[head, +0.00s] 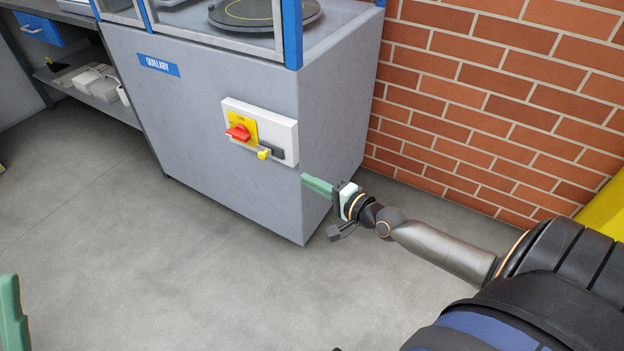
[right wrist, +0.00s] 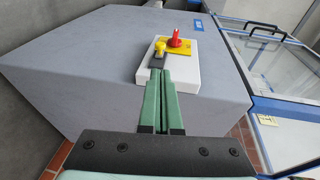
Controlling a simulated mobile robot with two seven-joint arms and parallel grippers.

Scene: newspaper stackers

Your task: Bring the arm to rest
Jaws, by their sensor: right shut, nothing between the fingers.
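My right gripper (head: 308,182) reaches in from the right in the head view, its green fingers in front of the right edge of the grey machine cabinet (head: 220,200). It is shut and empty. In the right wrist view its two fingers (right wrist: 160,76) lie side by side, pointing toward the white switch panel (right wrist: 190,70). I cannot tell whether the tips touch the panel. Only a green piece of my left gripper (head: 12,315) shows at the lower left edge of the head view; its jaws cannot be judged.
The white panel carries a red rotary switch (head: 238,132) on a yellow plate and a small yellow knob (head: 264,153) by a dark part. A brick wall (head: 480,100) stands behind on the right. A shelf bench (head: 90,95) is at left. Grey floor (head: 130,270) in front is clear.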

